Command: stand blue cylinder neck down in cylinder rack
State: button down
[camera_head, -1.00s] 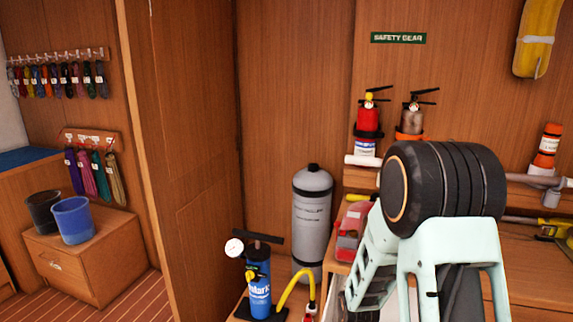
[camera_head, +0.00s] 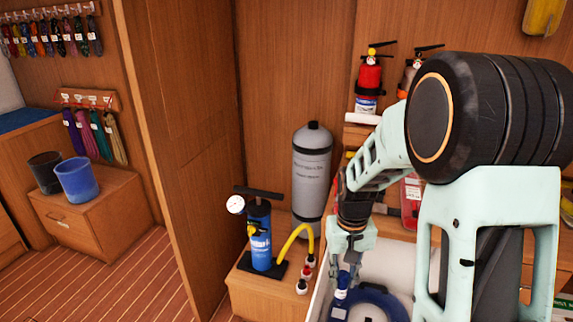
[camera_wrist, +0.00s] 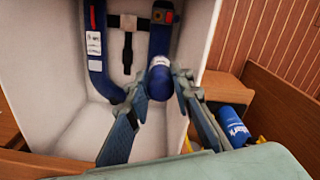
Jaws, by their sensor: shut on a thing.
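A small blue cylinder (camera_wrist: 161,82) with a rounded end and a pale band shows between my gripper's fingertips in the wrist view. My gripper (camera_head: 346,264) is shut on it, low in a white-walled bin (camera_head: 319,297). In the head view the cylinder (camera_head: 342,284) hangs just below the fingers, beside a blue horseshoe-shaped life vest (camera_head: 385,298). In the wrist view the vest (camera_wrist: 94,45) lies behind the cylinder; I cannot tell whether they touch. The cylinder's neck is not clear. I cannot make out a cylinder rack in either view.
A blue pump (camera_head: 260,237) with a gauge and yellow hose (camera_head: 293,236) stands left of the bin. A tall grey tank (camera_head: 312,175) stands behind. Fire extinguishers (camera_head: 369,78) hang on the wall.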

jog(key=shift+m, duration=0.4)
jog(key=r, duration=0.3)
jog(key=r+p, duration=0.1)
jog(key=r, duration=0.2)
jog(key=w+r+p, duration=0.1)
jog(key=r, duration=0.3)
jog(key=shift+a, duration=0.1)
jog(key=p, duration=0.3)
jog(key=shift+r, duration=0.35)
jog(key=s+r+p, duration=0.2)
jog(key=p, duration=0.7)
